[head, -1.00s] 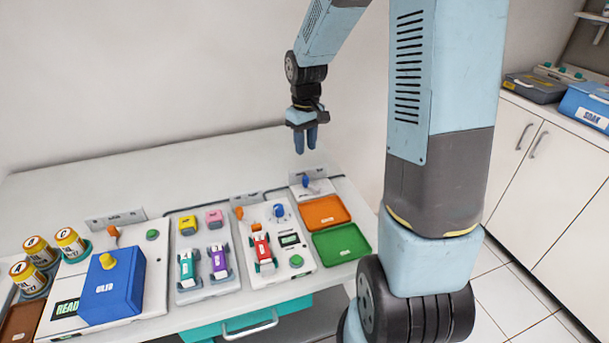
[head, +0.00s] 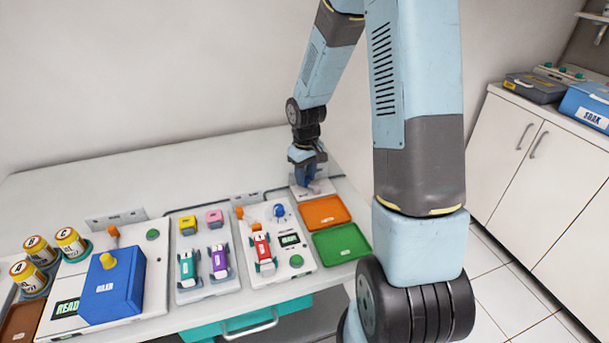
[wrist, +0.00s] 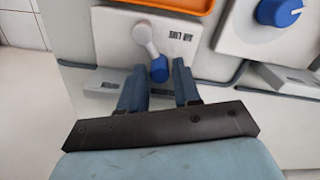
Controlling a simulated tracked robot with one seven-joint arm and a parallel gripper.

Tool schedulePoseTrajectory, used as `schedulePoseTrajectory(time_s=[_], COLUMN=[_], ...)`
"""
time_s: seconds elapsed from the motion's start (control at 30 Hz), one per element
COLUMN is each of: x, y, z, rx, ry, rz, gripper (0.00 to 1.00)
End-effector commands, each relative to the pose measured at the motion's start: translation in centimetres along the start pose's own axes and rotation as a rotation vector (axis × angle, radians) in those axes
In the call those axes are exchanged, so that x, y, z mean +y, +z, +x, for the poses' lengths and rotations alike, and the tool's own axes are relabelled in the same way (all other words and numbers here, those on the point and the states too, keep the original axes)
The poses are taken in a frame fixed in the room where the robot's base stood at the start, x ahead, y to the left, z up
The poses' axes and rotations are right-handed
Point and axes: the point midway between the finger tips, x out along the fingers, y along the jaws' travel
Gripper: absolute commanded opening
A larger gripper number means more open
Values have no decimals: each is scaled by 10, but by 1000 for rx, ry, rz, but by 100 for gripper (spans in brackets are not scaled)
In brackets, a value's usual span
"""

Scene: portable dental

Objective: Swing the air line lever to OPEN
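My gripper (wrist: 158,66) is open, with one blue finger on each side of the knob and visible gaps to both. In the head view my gripper (head: 307,180) is low over the plate (head: 325,187) at the back right of the bench and hides most of the lever.
An orange tray (head: 322,212) and a green tray (head: 341,243) sit just in front of the plate. A dark hose runs along the back.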

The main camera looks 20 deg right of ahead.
Motion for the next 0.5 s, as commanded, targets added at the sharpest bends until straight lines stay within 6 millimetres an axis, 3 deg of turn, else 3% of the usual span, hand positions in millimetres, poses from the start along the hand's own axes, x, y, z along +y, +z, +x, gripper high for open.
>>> schedulePoseTrajectory(time_s=[0.1, 0.43, 0.5], x=[0, 0, 0], y=[0, 0, 0], z=[0, 0, 0], rx=[0, 0, 0], ry=[0, 0, 0], rz=[0, 1, 1], gripper=[32, 1, 0])
